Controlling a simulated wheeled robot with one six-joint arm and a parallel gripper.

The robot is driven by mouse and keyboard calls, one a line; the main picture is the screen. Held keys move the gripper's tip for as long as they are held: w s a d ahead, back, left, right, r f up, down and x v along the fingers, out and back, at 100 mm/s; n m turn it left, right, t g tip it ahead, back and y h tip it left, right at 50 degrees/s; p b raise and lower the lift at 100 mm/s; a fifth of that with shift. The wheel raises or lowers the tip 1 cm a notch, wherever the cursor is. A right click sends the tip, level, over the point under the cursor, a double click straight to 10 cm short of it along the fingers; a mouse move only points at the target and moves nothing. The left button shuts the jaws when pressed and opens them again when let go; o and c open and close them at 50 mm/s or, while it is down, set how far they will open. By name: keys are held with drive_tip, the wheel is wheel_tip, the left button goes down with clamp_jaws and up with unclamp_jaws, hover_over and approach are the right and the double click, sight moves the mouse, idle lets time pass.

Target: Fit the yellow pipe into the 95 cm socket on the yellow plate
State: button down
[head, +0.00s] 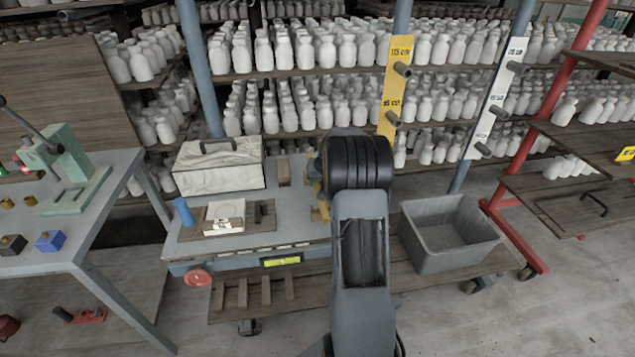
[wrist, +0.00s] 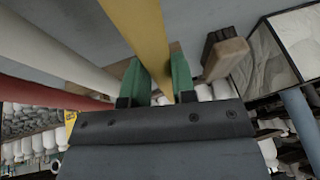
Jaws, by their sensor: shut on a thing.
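In the wrist view my gripper (wrist: 158,82) has its green fingers shut on the yellow pipe (wrist: 146,30), which runs between them. In the head view my arm hides the fingers and most of the pipe. The yellow plate (head: 398,55) is fixed upright to a blue rack post at the upper middle. It carries two dark sockets: the upper one (head: 402,69) beside the 115 label, and the lower 95 cm socket (head: 393,118). The pipe is apart from the 95 cm socket, with my gripper low over the cart.
A white pipe (wrist: 55,50) and a red pipe (wrist: 45,95) lie left of the yellow one in the wrist view. A white plate (head: 497,100) with sockets stands to the right. The cart (head: 185,245) holds a pale box (head: 220,178); a grey bin (head: 447,233) sits right of my arm.

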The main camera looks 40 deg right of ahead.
drive_tip(key=shift+f, duration=0.35)
drive_tip(key=shift+f, duration=0.15)
drive_tip(key=shift+f+b, duration=0.15)
drive_tip(key=shift+b, duration=0.2)
drive_tip(key=c, duration=0.9)
unclamp_jaws()
drive_tip(key=shift+c, duration=0.2)
drive_tip(key=shift+p, duration=0.35)
